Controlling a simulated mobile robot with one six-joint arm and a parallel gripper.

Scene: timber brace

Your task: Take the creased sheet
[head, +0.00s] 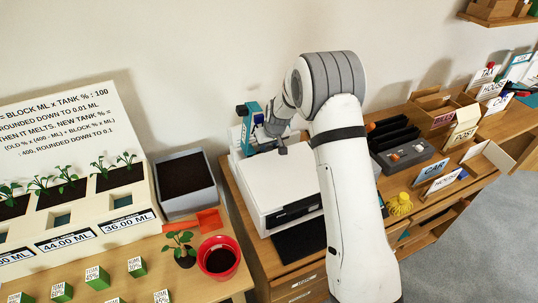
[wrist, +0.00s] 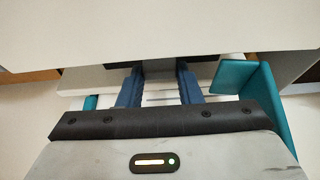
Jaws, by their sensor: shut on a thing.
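In the wrist view my gripper's two blue fingers (wrist: 158,88) stand a little apart, closed on a narrow grey piece (wrist: 158,70). A broad white surface (wrist: 150,30) fills the top of that view, and a teal bracket (wrist: 262,100) stands to the right of the fingers. I cannot tell which white surface, if any, is the creased sheet; no crease shows.
A grey device (head: 403,155), a yellow object (head: 400,204) and labelled card holders (head: 432,172) stand to the right, partly behind my arm.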

